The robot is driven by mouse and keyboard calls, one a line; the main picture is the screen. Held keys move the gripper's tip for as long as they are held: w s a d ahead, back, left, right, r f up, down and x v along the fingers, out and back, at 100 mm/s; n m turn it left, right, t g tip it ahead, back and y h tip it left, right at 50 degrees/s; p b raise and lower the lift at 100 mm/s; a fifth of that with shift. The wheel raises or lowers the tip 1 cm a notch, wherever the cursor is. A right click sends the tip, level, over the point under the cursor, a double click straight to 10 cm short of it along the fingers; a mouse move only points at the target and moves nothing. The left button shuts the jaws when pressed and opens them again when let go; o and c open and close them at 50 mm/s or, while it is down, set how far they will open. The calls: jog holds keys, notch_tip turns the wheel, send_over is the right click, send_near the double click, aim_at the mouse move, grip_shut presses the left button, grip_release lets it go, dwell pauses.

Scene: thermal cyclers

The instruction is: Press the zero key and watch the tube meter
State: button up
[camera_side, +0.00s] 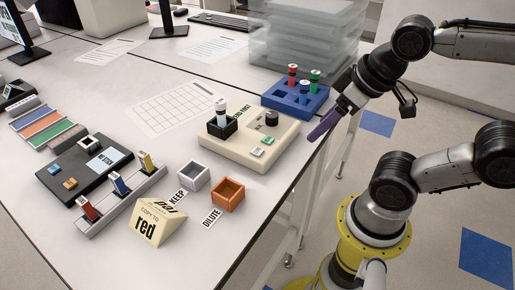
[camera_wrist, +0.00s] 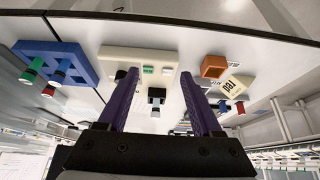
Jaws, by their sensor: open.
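The cream tube meter (camera_side: 285,138) stands on the table near its right edge. A tube with a white cap (camera_side: 221,106) stands upright in its black holder (camera_side: 222,127). A black knob (camera_side: 271,118) is beside it. Two small keys, one whitish (camera_side: 257,152) and one green (camera_side: 267,140), sit on its front; I cannot read which is zero. My gripper (camera_side: 314,135), with purple fingers, is off the meter's right side, apart from it. In the wrist view the open, empty fingers (camera_wrist: 159,74) point at the meter (camera_wrist: 110,54), with the green key (camera_wrist: 148,69) and whitish key (camera_wrist: 167,71) between them.
A blue rack (camera_side: 277,101) with several capped tubes stands behind the meter, close to my arm. White (camera_side: 194,177) and orange (camera_side: 227,194) boxes and a yellow card (camera_side: 155,224) stand in front. A dark device (camera_side: 60,180) is left. Clear bins (camera_side: 305,40) stand behind.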

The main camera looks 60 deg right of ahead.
grip_shut()
dwell(1.7)
